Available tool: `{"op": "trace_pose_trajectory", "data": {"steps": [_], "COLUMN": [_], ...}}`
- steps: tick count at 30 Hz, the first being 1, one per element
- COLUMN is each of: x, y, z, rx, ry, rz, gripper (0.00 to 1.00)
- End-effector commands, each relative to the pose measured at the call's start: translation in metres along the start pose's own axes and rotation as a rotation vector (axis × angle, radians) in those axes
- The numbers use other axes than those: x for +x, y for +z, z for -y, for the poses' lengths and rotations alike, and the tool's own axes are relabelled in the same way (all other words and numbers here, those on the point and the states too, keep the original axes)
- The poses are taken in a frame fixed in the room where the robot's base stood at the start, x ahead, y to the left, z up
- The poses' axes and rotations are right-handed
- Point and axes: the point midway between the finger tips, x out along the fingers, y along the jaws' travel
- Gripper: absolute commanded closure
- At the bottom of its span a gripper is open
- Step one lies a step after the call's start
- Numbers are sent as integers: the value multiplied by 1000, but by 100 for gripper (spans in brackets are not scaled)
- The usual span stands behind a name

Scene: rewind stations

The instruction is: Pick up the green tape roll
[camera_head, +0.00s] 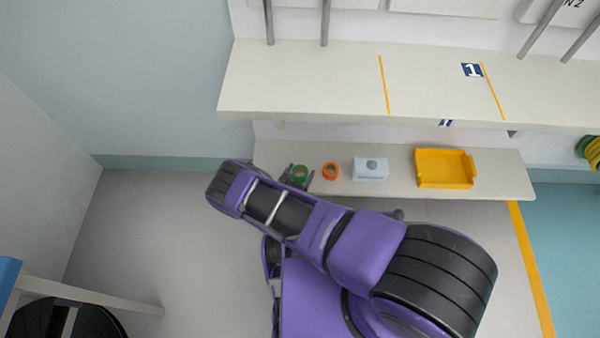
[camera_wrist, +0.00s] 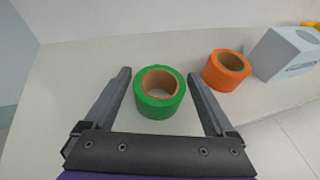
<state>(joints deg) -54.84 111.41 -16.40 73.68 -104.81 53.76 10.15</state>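The green tape roll (camera_wrist: 159,104) lies flat on the lower shelf, its brown core facing up in the wrist view. My gripper (camera_wrist: 158,78) is open, with one finger on each side of the roll and a visible gap to each. The fingers reach past the roll's middle in the picture. In the head view my gripper (camera_head: 298,175) is partly hidden by my arm. Whether the fingertips are at the roll's height is hard to tell.
An orange tape roll (camera_wrist: 227,71) lies just right of the right finger. A pale box (camera_head: 370,168) and a yellow tray (camera_head: 444,168) stand further right on the lower shelf (camera_head: 400,187). An upper shelf (camera_head: 320,80) overhangs behind. The lower shelf's left end is bare.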

Motion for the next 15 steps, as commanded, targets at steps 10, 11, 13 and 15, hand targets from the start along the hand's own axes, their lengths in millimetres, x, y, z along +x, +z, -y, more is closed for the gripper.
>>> {"op": "trace_pose_trajectory", "data": {"steps": [10, 11, 13, 15], "x": [0, 0, 0, 0], "y": [0, 0, 0, 0], "z": [0, 0, 0, 0], "rx": [0, 0, 1, 1], "ry": [0, 0, 0, 0], "rz": [0, 0, 0, 0], "gripper": [76, 81, 83, 83]}}
